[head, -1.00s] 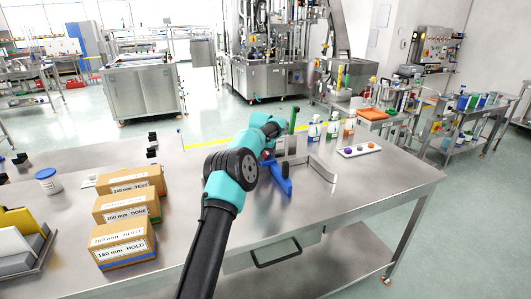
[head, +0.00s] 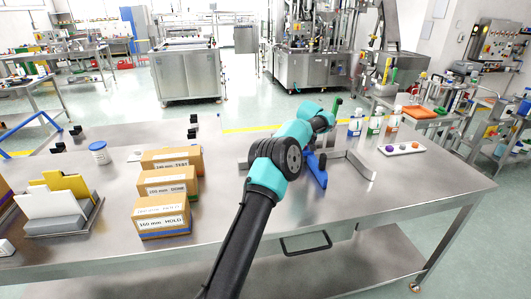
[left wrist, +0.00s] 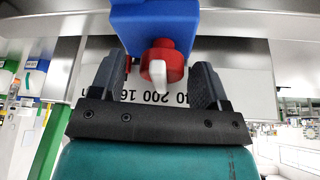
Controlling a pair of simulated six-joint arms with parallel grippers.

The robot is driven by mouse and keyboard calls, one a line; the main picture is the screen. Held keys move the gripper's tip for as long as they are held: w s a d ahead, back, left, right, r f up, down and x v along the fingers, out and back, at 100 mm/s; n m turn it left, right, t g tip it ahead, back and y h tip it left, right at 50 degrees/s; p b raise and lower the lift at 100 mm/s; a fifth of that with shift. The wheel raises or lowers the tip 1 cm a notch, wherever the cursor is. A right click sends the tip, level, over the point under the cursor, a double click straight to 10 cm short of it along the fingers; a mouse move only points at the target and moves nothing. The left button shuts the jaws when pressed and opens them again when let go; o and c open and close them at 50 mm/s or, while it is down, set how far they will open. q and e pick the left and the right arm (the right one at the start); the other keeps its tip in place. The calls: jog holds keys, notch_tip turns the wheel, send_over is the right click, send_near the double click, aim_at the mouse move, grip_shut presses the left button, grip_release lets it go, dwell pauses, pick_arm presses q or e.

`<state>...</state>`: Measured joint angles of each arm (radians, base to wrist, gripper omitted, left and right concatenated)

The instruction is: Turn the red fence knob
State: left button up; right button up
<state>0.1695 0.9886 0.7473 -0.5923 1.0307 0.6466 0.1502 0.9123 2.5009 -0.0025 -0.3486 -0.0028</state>
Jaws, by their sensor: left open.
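The red fence knob (left wrist: 175,66), with a white pointer on its front, sits under a blue block (left wrist: 155,22) in the left wrist view. My left gripper (left wrist: 160,78) is open, with one dark finger on each side of the knob. I cannot tell whether the fingers touch it. Behind the knob is a pale scale (left wrist: 232,92) with black numbers, partly covered by my gripper. In the head view my left arm reaches to a blue part (head: 318,172) of the fixture on the steel table. The knob and fingertips are hidden there. My right gripper is not in view.
Labelled cardboard boxes (head: 162,218) stand left of my arm on the steel table (head: 420,185). Several bottles (head: 375,124) and a white tray (head: 402,149) with small caps stand right of the fixture. A metal fence plate (head: 360,165) lies beside the blue part. The table's front right is clear.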

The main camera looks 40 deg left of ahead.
pick_arm(q)
jog(key=n+g, duration=0.1)
jog(key=n, duration=0.1)
jog(key=n+y, duration=0.1)
jog(key=n, duration=0.2)
jog(key=shift+w+d+n+g, duration=0.15)
jog(key=shift+n+g, duration=0.15)
jog(key=shift+g, duration=0.1)
